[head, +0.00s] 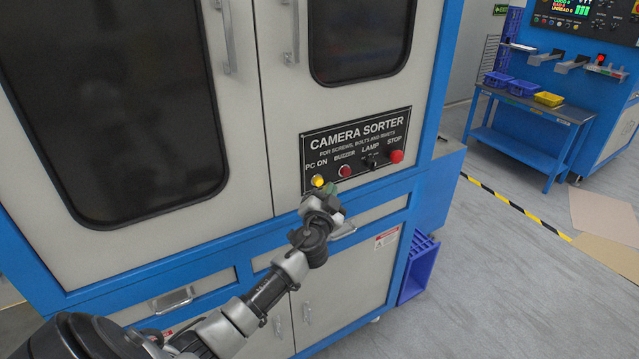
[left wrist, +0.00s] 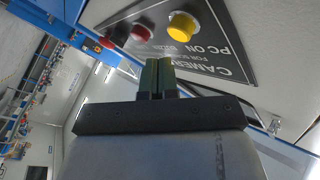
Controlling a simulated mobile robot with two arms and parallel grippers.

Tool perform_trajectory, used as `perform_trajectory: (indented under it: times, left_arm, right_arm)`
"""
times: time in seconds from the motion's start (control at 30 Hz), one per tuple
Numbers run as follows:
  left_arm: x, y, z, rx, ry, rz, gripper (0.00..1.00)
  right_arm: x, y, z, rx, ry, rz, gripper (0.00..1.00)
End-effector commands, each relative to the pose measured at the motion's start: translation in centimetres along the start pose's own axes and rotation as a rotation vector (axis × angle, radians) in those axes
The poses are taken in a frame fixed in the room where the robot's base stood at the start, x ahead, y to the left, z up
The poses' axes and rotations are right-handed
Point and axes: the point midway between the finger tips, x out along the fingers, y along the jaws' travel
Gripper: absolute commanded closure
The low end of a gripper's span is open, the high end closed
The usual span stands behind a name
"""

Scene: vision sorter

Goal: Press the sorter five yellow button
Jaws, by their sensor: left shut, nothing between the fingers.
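The yellow button (head: 318,181) sits at the left end of the control row, under the "PC ON" label on the black "CAMERA SORTER" panel (head: 350,133). It also shows in the left wrist view (left wrist: 181,27), large and unobstructed. My left gripper (head: 328,190) is just below and right of the button in the head view. In the left wrist view its fingers (left wrist: 157,62) are shut with nothing between them, and their tips point toward the panel just below the button. A small gap seems to separate tips and button; contact cannot be made out. My right gripper is not in view.
Right of the yellow button are a red buzzer button (head: 345,171), a black lamp switch (head: 372,162) and a red stop button (head: 396,156). Cabinet door handles (head: 290,32) stick out above. A blue table (head: 524,125) with trays stands back right. The floor between is open.

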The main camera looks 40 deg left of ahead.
Motion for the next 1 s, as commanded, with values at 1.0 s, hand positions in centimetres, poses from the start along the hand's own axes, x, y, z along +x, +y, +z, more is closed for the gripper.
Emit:
perform_trajectory:
  times: [1.0]
  left_arm:
    - [-3.0,2.1,-2.2,-0.001,0.000,0.000,1.00]
  right_arm:
    - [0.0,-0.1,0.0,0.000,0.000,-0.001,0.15]
